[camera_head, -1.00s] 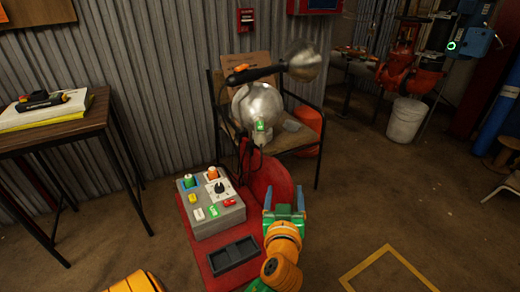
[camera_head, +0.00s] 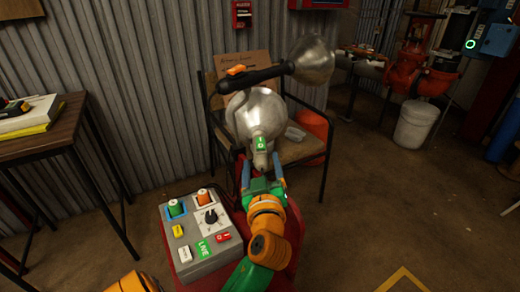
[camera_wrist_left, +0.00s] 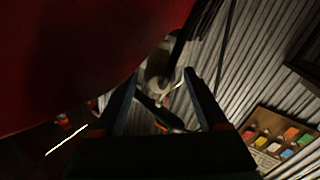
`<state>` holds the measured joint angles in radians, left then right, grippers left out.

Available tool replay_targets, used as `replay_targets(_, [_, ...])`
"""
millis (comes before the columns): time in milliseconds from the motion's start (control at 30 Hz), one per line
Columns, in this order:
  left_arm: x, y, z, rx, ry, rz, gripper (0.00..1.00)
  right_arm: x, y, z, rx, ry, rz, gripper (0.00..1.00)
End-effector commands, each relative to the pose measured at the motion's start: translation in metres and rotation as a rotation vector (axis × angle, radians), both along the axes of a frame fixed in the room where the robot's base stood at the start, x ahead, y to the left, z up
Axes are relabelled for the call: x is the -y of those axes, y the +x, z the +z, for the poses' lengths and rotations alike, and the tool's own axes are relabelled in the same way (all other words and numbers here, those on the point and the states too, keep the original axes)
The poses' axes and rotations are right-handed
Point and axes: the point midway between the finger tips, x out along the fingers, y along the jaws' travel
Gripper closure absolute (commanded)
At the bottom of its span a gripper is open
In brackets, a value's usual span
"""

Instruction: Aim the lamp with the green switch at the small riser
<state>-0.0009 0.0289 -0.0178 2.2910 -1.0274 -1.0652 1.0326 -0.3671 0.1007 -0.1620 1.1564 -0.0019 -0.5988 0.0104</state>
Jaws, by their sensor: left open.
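The lamp with the green switch (camera_head: 261,143) has a round silver head (camera_head: 252,108) and hangs in front of the chair. A second lamp, with a black handle (camera_head: 250,79), an orange switch (camera_head: 236,70) and a silver head (camera_head: 313,60), is above it. My left gripper (camera_head: 262,170) is open, just below the green switch, its fingers around the lamp's lower end in the picture; I cannot tell if they touch it. In the left wrist view the open fingers (camera_wrist_left: 162,85) flank a pale lamp part (camera_wrist_left: 158,66). Red riser pipework (camera_head: 410,65) stands at the back right. My right gripper is not in view.
A grey control box (camera_head: 195,240) with coloured switches sits in front, left of my gripper. A chair (camera_head: 298,152) with a cardboard sign (camera_head: 243,62) is behind the lamps. A wooden table (camera_head: 45,135) is at left, a white bucket (camera_head: 414,124) at right. Open floor lies at right.

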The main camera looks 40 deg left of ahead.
Motion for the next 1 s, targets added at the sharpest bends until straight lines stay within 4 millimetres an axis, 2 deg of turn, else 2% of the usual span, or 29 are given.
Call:
replay_targets(100, [-0.017, 0.016, 0.001, 0.0, 0.005, 0.001, 0.25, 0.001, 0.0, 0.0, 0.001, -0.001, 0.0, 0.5])
replay_targets(200, [-0.026, 0.025, 0.0, -0.001, 0.002, -0.001, 0.25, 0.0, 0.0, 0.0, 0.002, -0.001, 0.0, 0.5])
replay_targets(467, [-0.031, 0.028, 0.0, 0.0, 0.0, -0.001, 0.25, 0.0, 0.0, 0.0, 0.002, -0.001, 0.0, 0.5])
replay_targets(500, [-0.031, 0.028, 0.0, 0.0, 0.0, -0.001, 0.27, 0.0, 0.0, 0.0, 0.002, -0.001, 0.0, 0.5])
replay_targets(767, [-0.03, 0.028, 0.0, -0.001, -0.001, 0.0, 0.98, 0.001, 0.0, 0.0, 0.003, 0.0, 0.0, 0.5])
replay_targets(800, [-0.03, 0.028, 0.0, -0.001, -0.001, 0.0, 1.0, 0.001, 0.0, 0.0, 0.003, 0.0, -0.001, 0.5])
replay_targets(1000, [-0.03, 0.028, 0.0, -0.001, 0.0, 0.0, 1.0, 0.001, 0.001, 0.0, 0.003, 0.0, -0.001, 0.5])
